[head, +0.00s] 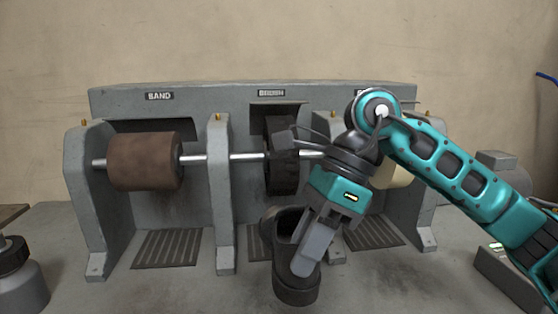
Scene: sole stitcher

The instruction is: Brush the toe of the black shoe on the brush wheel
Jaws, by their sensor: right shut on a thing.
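The brush wheel (282,170) is a dark, upright wheel on the shaft in the middle bay, under the brush label. The black shoe (284,255) is low in front of that bay, below the wheel and apart from it. Its dark opening faces up; I cannot tell clearly which end is the toe. My right gripper (305,262) points down and is shut on the shoe, covering its right side. My right arm also hides part of the wheel's right side and the shaft. My left gripper is not in view.
The grey machine has a brown band drum (145,160) in its left bay and a pale wheel (393,174), partly behind my arm, in its right bay. Grey uprights (221,210) divide the bays. A dark-topped container (18,275) stands at the left front.

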